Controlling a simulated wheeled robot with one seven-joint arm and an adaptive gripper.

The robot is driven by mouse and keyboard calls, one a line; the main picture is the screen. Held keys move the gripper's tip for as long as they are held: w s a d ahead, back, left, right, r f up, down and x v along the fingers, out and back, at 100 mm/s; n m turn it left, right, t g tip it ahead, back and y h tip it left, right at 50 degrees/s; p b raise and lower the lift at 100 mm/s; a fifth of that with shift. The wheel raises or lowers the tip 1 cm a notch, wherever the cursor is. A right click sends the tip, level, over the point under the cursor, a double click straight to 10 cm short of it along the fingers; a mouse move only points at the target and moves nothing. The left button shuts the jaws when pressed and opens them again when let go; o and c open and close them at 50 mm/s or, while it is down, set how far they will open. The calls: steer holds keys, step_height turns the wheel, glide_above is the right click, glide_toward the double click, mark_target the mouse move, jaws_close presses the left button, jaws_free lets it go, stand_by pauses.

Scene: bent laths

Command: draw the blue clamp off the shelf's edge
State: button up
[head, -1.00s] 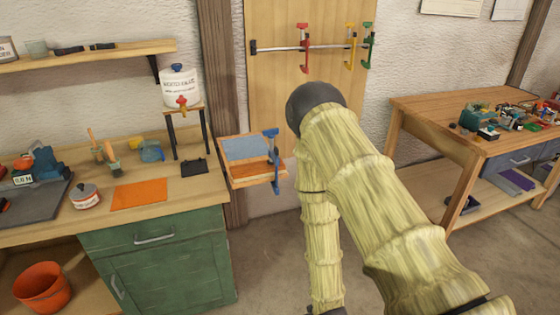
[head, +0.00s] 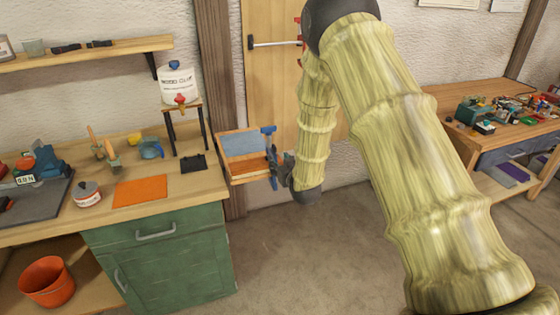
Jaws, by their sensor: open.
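The blue clamp (head: 269,131) stands upright on the right edge of the small wooden shelf (head: 248,179). Its upper end is above the shelf top and its lower end shows below the shelf board. My gripper (head: 277,162) is open at the clamp's right side, its dark fingers pointing left at the clamp's middle. The fingers overlap the clamp in the picture. I cannot tell whether they are around it or only beside it. The gripper hides part of the clamp's middle and of the shelf's right edge.
A blue-grey sheet (head: 244,143) lies on the shelf. A green cabinet (head: 165,255) with a wooden worktop is to the left. A white keg (head: 179,84) stands on a stool there. A cluttered workbench (head: 440,100) is at the right. The floor below the shelf is clear.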

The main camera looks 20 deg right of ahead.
mark_target(272, 153)
steer(key=shift+w+r, duration=0.2)
steer(key=shift+w, duration=0.05)
steer(key=b+x, duration=0.2)
steer(key=x, duration=0.4)
steer(key=shift+w+f, duration=0.25)
steer(key=shift+w, duration=0.1)
steer(key=shift+b+x, duration=0.35)
steer(key=shift+x, duration=0.6)
steer(key=shift+r, duration=0.15)
steer(key=shift+c, duration=0.2)
jaws_close()
